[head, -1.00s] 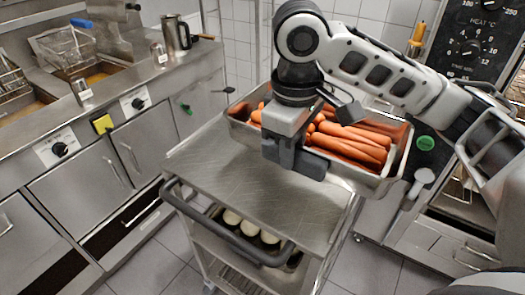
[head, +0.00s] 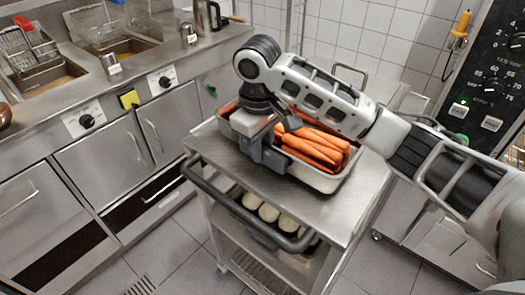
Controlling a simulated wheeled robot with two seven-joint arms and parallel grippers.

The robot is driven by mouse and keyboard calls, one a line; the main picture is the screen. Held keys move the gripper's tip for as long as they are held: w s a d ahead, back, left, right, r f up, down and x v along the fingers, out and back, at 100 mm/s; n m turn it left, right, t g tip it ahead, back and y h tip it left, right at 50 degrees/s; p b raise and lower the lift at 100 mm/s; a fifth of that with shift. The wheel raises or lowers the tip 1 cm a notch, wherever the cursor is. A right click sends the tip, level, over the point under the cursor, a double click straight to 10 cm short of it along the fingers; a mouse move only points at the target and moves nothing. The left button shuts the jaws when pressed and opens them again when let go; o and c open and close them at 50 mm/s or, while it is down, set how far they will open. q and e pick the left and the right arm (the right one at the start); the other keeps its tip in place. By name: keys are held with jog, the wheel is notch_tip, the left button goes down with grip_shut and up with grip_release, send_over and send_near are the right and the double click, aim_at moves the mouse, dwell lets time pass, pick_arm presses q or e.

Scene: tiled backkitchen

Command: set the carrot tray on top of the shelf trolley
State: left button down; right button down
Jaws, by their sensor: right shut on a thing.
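The carrot tray (head: 322,182) is a steel pan filled with orange carrots (head: 312,146). It is over the top of the shelf trolley (head: 225,165), roughly level and back from the handle. I cannot tell whether its base touches the top. My right gripper (head: 270,155) is shut on the tray's near wall, toward its left part. The gripper and arm hide the tray's left part and some carrots. My left gripper is not in view.
The trolley's dark handle (head: 240,222) faces me, and round pale items (head: 268,212) sit on its lower shelf. Fryers with baskets (head: 95,25) line the left counter. An oven control panel (head: 490,75) stands at right. Bare trolley top shows around the tray.

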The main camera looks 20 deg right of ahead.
jog(key=shift+d+f, duration=0.1)
jog(key=shift+f, duration=0.55)
jog(key=c, duration=1.5)
grip_release()
jog(key=shift+f, duration=0.2)
jog(key=o, duration=0.3)
